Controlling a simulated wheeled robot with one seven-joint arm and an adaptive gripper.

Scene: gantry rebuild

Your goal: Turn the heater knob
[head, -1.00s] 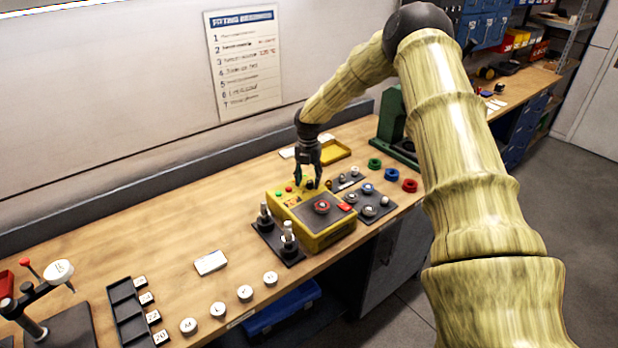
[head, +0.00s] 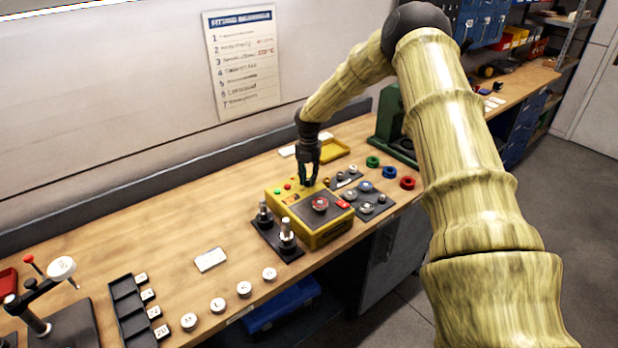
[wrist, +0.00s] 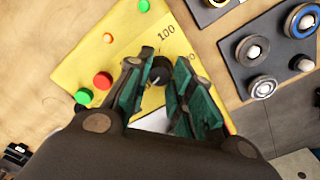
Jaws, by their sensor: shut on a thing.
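The heater is a yellow box (head: 335,234) with a dark top plate on the workbench. It also shows in the wrist view (wrist: 88,58), with a green and a red button and the mark 100. The black heater knob (wrist: 160,70) sits between my fingertips in the wrist view. My gripper (head: 308,184) points down at the back of the box's top. In the wrist view my gripper (wrist: 158,77) has its green-padded fingers on either side of the knob, shut on it. In the head view the fingers hide the knob.
A dark stand with metal posts (head: 286,242) is close in front-left of the heater. A dark board of round parts (head: 378,208) lies right of it. A yellow tray (head: 338,150) and green press (head: 392,125) stand behind. Bench space left of the heater is fairly clear.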

